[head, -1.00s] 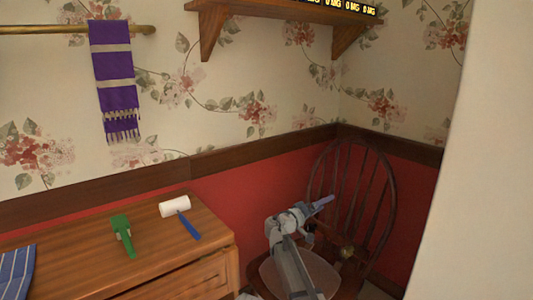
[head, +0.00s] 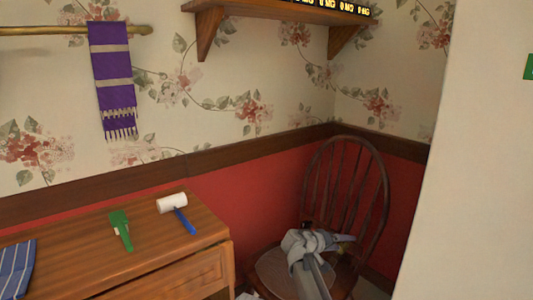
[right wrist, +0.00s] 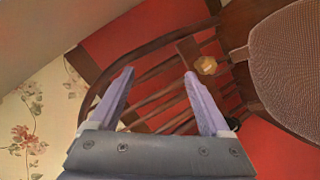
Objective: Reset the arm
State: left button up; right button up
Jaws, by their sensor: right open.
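My right gripper (right wrist: 160,100) is open and empty in the right wrist view, its two purple fingers spread apart. The spindle-back wooden chair (right wrist: 150,80) shows behind and between the fingers; I cannot tell whether they touch it. In the head view my right arm reaches up from the bottom, and the right gripper (head: 345,240) is low in front of the chair back (head: 345,180), partly hidden by its own wrist. My left gripper is in neither view.
A purple towel (head: 113,75) hangs from a rail. A shelf (head: 285,14) is above. A pale wall (head: 465,170) stands at right.

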jog(key=s+f+g+y, duration=0.35)
jog(key=s+f, duration=0.45)
jog(key=s, duration=0.5)
jog(key=s+a+f+g+y, duration=0.1)
jog(key=s+a+f+y, duration=0.1)
jog(key=s+a+y, duration=0.35)
jog(key=s+a+f+g+y, duration=0.1)
jog(key=s+a+f+y, duration=0.15)
jog(key=s, duration=0.55)
pick_arm(q)
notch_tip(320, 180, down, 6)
jog(key=b, duration=0.6)
pick_arm(e)
jog(key=s+a+f+n+g+h, duration=0.1)
jog(key=s+a+f+n, duration=0.45)
jog(key=a, duration=0.55)
pick_arm(q)
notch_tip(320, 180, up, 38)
jog(key=p, duration=3.8)
pick_arm(e)
notch_tip(320, 180, up, 37)
jog(key=s, duration=0.1)
jog(key=shift+r+m, duration=0.2)
jog(key=shift+m, duration=0.25)
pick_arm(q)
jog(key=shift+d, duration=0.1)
pick_arm(e)
jog(key=shift+a, duration=0.1)
